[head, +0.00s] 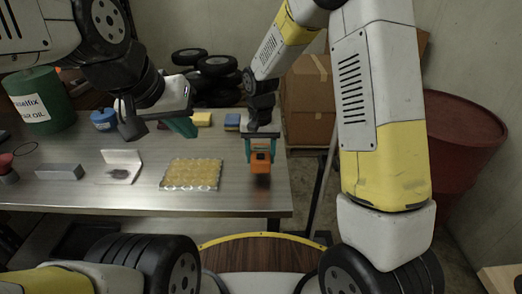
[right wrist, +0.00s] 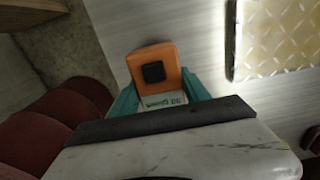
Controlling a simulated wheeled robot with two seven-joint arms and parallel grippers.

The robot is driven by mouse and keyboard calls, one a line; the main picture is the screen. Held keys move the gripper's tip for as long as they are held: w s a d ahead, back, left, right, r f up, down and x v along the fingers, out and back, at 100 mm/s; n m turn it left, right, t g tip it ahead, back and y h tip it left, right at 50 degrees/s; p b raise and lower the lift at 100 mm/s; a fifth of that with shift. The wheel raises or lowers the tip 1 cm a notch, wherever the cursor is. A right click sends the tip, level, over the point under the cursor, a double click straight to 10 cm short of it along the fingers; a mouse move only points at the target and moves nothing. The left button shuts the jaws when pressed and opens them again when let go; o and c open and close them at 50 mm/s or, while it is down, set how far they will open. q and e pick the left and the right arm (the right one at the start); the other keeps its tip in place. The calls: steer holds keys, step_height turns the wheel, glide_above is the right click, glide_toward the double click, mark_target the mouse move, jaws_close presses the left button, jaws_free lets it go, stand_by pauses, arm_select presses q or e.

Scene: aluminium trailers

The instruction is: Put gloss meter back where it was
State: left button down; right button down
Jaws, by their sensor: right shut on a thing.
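The gloss meter (head: 261,158) is a small orange block with a black square on it. My right gripper (head: 262,148) is shut on it, with teal fingers on both sides. It hangs over the right end of the metal table; I cannot tell whether it touches the top. In the right wrist view the gloss meter (right wrist: 153,68) sits between the fingertips (right wrist: 160,98), with a pale label partly visible. My left gripper (head: 182,127) is over the back middle of the table, angled so that its opening cannot be judged.
A tread-plate sheet (head: 191,174) lies left of the gloss meter. A red drum (head: 462,135) stands at right.

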mark_target(261, 151)
steer(key=shift+w+f, duration=0.2)
steer(key=shift+f, duration=1.6)
steer(key=shift+f, duration=0.1)
steer(key=c, duration=0.5)
jaws_free()
step_height(261, 151, up, 12)
steer(key=shift+r, duration=0.1)
steer(key=s+d+r+t, duration=0.2)
steer(key=s+d+r, duration=0.2)
steer(key=s, duration=0.2)
steer(key=s+d+r+t+y, duration=0.1)
steer(key=s+d+r+t, duration=0.1)
steer(key=s+d+r, duration=0.3)
steer(key=s+d+r+t+y, duration=0.1)
steer(key=s+d+r, duration=0.3)
steer(key=s, duration=0.4)
steer(key=shift+s+d+r+n+t, duration=0.3)
steer(key=shift+s+d+r+t, duration=0.1)
steer(key=shift+d+t, duration=0.25)
